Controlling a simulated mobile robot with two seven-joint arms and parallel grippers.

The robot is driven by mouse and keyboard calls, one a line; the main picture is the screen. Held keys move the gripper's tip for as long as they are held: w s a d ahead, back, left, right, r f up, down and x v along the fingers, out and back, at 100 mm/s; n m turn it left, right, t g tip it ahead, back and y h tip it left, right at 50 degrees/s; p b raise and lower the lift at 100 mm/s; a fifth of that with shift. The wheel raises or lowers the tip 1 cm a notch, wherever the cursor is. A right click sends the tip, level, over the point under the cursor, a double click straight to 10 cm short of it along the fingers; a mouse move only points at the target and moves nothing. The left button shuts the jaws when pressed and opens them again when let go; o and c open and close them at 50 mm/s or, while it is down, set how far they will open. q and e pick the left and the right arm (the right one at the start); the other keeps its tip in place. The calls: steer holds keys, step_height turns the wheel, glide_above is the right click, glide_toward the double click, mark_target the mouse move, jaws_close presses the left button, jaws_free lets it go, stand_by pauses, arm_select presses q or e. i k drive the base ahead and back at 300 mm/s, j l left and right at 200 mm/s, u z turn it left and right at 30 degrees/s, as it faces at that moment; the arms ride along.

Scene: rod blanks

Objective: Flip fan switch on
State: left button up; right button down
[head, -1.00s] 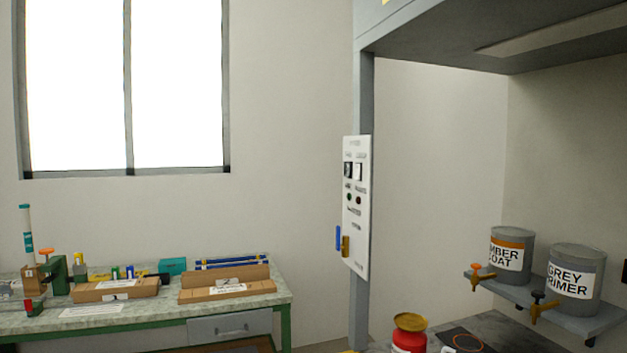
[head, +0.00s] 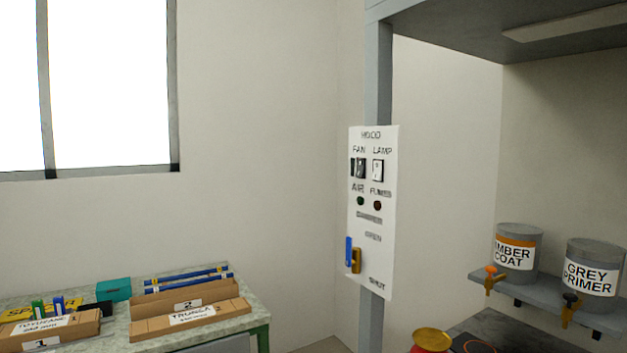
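The fan switch (head: 358,168) is a dark rocker under the word FAN on a white control panel (head: 372,220) fixed to the grey hood post. A white lamp switch (head: 378,170) sits to its right under the word LAMP. Below are a green air light (head: 361,201) and a dark red light (head: 377,205), both looking unlit. Lower down, a damper lever with a blue part (head: 348,251) and a brass part (head: 356,261) sits between the words OPEN and SHUT. Neither gripper shows in the head view.
At right, a shelf (head: 540,297) holds an amber coat can (head: 517,247) and a grey primer can (head: 592,276) with taps. A red container with a yellow lid (head: 432,340) stands below. At left, a bench (head: 225,325) carries cardboard boxes (head: 190,318). The hood canopy (head: 470,30) overhangs at upper right.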

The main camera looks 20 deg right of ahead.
mark_target(359, 170)
steer(key=i+j, duration=0.35)
steer(key=i+j+u, duration=0.1)
steer(key=i+j, duration=0.25)
steer(key=i, duration=0.15)
